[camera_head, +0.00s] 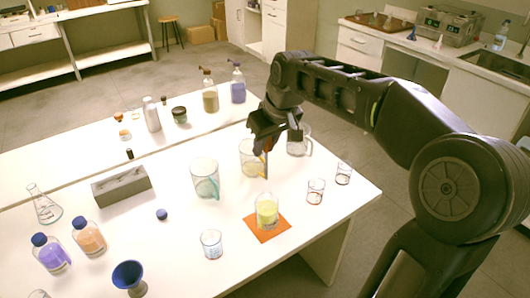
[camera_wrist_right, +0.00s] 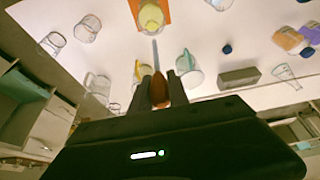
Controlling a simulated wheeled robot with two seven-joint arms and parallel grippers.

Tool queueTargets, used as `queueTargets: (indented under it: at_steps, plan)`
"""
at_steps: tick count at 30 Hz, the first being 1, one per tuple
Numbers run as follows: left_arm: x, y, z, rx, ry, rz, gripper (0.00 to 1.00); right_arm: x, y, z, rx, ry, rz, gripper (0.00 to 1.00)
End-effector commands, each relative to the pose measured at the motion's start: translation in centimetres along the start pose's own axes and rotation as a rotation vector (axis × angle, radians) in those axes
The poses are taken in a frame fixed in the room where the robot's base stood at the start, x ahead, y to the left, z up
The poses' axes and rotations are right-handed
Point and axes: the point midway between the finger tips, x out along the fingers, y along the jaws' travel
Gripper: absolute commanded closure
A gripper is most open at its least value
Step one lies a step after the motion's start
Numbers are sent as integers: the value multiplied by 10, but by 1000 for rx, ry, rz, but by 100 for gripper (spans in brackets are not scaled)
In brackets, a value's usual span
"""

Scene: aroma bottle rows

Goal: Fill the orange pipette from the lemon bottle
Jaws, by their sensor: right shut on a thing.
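My right gripper (camera_head: 268,146) is over the table, above the handled beakers. In the right wrist view its two fingers (camera_wrist_right: 164,88) are shut on the orange bulb of the pipette (camera_wrist_right: 160,91). The pipette's pale stem reaches beyond the fingers toward the lemon bottle. The lemon bottle (camera_head: 267,212) is a clear open vessel with yellow liquid, standing upright on an orange mat (camera_head: 262,236). It also shows at the top of the right wrist view (camera_wrist_right: 152,17). The pipette is apart from it in the head view. I cannot tell whether the pipette holds liquid. My left gripper is not in view.
Handled beakers (camera_head: 205,180) stand behind the mat. Small glasses (camera_head: 316,192) stand to its right and one (camera_head: 211,245) in front left. Purple (camera_head: 52,255) and orange (camera_head: 89,239) bottles, a blue funnel (camera_head: 129,276), a flask (camera_head: 46,211) and a grey block (camera_head: 121,188) are farther left.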

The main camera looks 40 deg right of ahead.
Motion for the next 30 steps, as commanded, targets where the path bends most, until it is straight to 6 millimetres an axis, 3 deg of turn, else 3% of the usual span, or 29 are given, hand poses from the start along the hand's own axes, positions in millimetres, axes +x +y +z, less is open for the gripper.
queueTargets:
  at_steps: [13,30]
  plan:
    - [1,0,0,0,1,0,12,-2,1,2,-2,2,1,89]
    - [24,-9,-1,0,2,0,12,28,1,14,-1,1,0,89]
